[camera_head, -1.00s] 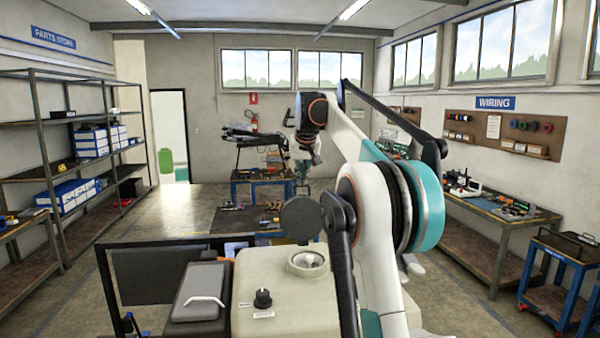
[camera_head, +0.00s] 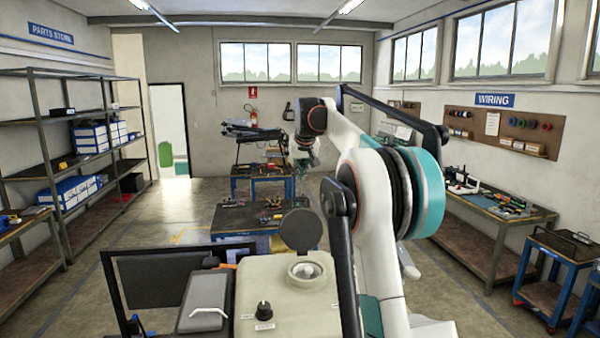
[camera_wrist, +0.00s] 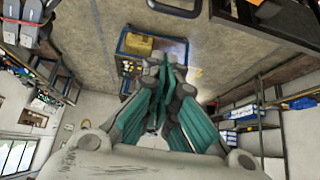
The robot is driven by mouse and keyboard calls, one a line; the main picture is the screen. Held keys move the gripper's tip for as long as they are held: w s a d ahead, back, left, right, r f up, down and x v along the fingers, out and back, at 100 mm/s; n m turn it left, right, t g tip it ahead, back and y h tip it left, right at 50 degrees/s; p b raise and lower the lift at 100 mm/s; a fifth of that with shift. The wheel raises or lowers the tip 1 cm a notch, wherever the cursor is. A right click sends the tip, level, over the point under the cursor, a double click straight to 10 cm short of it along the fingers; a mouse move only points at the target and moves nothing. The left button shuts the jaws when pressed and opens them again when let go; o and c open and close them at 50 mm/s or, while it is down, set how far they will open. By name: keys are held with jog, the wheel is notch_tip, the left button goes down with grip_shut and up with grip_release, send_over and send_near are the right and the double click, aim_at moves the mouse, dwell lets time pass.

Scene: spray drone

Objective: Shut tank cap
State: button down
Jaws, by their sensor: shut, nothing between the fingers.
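The cream tank (camera_head: 283,315) stands low in the middle of the head view, in front of me. Its round filler opening (camera_head: 305,271) is uncovered on top. The dark round tank cap (camera_head: 300,231) stands up on its edge at the far side of the opening. My gripper (camera_head: 302,168) is high beyond the tank in the head view, small and partly hidden by my arm. It is clear of the cap. In the wrist view my gripper (camera_wrist: 165,62) has its teal fingers together and empty. The tank and cap are not recognisable in the wrist view.
A dark flat panel (camera_head: 158,279) and a grey box with a handle (camera_head: 204,303) are left of the tank. A black knob (camera_head: 264,309) is on the tank. Benches (camera_head: 265,218) stand beyond, a shelf (camera_head: 40,140) left and a wiring bench (camera_head: 490,215) right.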

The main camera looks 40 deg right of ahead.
notch_tip(320, 180, down, 7)
jog(key=w+p, duration=0.1)
jog(key=p, duration=0.2)
jog(key=shift+d+r+p, duration=0.15)
jog(key=shift+d+p, duration=0.1)
jog(key=shift+p, duration=0.15)
jog(key=shift+s+r, duration=0.1)
dwell(0.5)
